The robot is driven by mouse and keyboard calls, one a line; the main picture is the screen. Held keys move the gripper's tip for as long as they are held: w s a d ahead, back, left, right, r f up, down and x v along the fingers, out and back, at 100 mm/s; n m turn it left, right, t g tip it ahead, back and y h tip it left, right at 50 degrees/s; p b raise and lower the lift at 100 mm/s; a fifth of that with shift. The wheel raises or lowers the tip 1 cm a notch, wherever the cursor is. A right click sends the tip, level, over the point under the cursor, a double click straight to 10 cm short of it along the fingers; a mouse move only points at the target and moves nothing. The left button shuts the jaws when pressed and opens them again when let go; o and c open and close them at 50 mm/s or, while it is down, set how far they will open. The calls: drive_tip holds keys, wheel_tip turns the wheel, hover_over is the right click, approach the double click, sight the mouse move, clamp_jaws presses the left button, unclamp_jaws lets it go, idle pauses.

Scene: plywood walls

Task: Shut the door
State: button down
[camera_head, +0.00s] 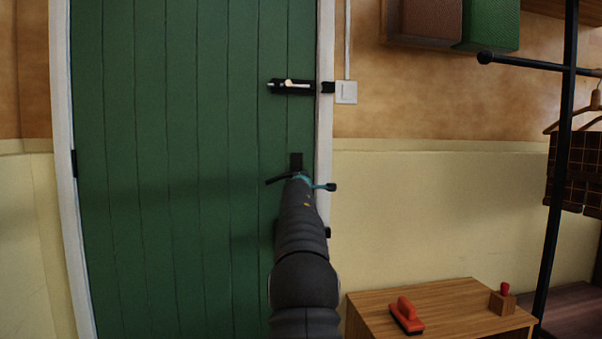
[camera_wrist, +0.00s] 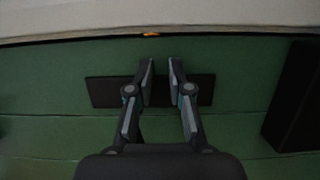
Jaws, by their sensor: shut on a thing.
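The green plank door (camera_head: 180,150) stands in its white frame (camera_head: 326,130), hinged at the left. From here it looks shut or nearly shut; I cannot tell if it is fully flush. A black handle plate (camera_head: 296,160) is near its right edge, and it also shows in the wrist view (camera_wrist: 103,92). My gripper (camera_head: 298,178) is at this plate, its two fingers (camera_wrist: 161,78) close together in front of it. They are shut on the handle, whose grip is mostly hidden between and behind the fingers.
A black slide bolt (camera_head: 290,87) is on the door above the handle, its keeper (camera_head: 328,87) on the frame. A light switch (camera_head: 346,92) is beside it. A wooden table (camera_head: 440,305) with a red-orange brush (camera_head: 406,314) stands at lower right, near a black coat rack (camera_head: 558,200).

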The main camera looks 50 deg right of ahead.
drive_tip(key=shift+w+a+r, duration=0.25)
drive_tip(key=shift+w, duration=0.2)
drive_tip(key=s+b, duration=0.5)
drive_tip(key=s, duration=0.9)
drive_tip(key=shift+a+f, duration=0.25)
drive_tip(key=shift+f, duration=0.05)
